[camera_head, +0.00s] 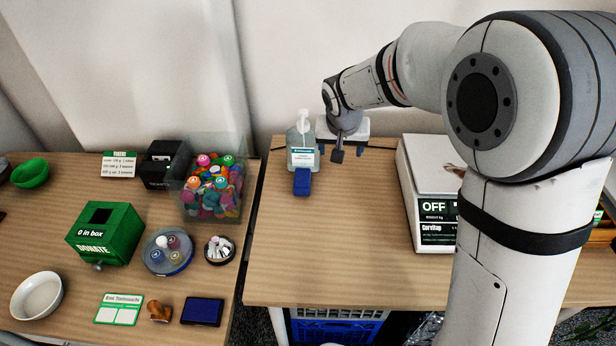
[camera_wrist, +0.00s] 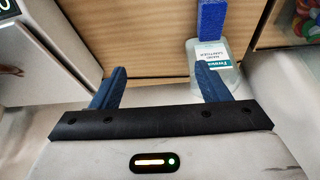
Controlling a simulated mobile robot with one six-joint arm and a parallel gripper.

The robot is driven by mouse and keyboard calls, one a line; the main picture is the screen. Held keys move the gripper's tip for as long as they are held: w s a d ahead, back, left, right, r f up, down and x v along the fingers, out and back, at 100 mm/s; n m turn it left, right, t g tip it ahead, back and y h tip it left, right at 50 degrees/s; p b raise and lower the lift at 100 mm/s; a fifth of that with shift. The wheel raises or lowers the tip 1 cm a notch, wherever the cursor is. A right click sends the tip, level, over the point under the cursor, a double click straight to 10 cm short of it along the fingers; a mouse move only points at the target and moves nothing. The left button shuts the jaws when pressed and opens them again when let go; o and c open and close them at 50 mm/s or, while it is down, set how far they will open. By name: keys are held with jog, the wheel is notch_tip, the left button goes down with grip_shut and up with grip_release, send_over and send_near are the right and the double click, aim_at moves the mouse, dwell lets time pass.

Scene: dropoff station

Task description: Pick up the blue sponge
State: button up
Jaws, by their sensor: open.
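The blue sponge (camera_head: 302,182) stands on the right-hand wooden table, in front of a clear sanitizer bottle (camera_head: 302,150). In the wrist view the sponge (camera_wrist: 211,18) is at the top edge, partly cut off, beyond the bottle's label (camera_wrist: 212,58). My gripper (camera_head: 340,152) is at the back of this table, to the right of the bottle and apart from the sponge. In the wrist view its two blue fingers (camera_wrist: 160,82) are spread wide, with only wood and pale surface between them. The right finger overlaps the bottle's lower edge in that picture.
A scale reading OFF (camera_head: 432,215) stands to the right. A clear bin of colourful caps (camera_head: 212,190) is on the left table, near its right edge. A green donate box (camera_head: 105,233) is farther left. The table front before the sponge is clear.

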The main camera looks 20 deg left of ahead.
jog(key=b, duration=0.3)
send_near(302, 178)
jog(key=shift+w+d+f+n, duration=0.15)
jog(key=shift+w+f, duration=0.2)
jog(key=shift+f, duration=0.2)
jog(key=shift+w+f+n, duration=0.15)
jog(key=shift+w+f, duration=0.25)
jog(key=shift+f, duration=0.1)
jog(key=x, duration=0.8)
jog(key=shift+s+a+p, duration=0.25)
jog(key=shift+s+p, duration=0.05)
jog(key=shift+p, duration=0.05)
jog(key=shift+y, duration=0.3)
jog(key=c, duration=1)
